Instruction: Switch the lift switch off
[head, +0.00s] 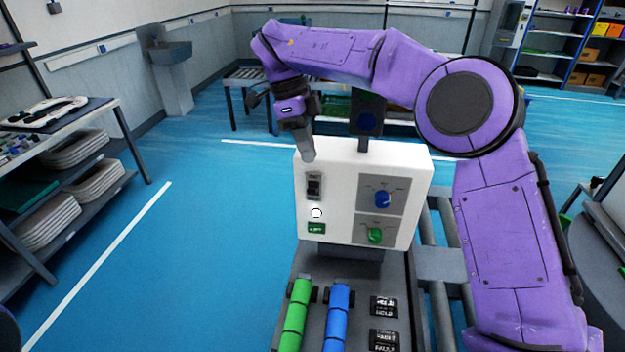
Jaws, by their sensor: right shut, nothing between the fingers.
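The white control box (345,215) stands upright on a grey stand in the middle of the head view. The lift switch (314,186) is a small dark toggle on the left side of its face. I cannot tell its position. A white round button (316,213) and a green label (316,229) are below it. My right gripper (308,155) is shut and empty. It points down at the box's upper left, with its fingertips just above the switch in the picture. Whether it touches the box is unclear. My left gripper is not in view.
A blue knob (382,199) and a green knob (375,235) sit on grey panels at the box's right. A shelf table (105,115) stands at left. The blue floor between is clear.

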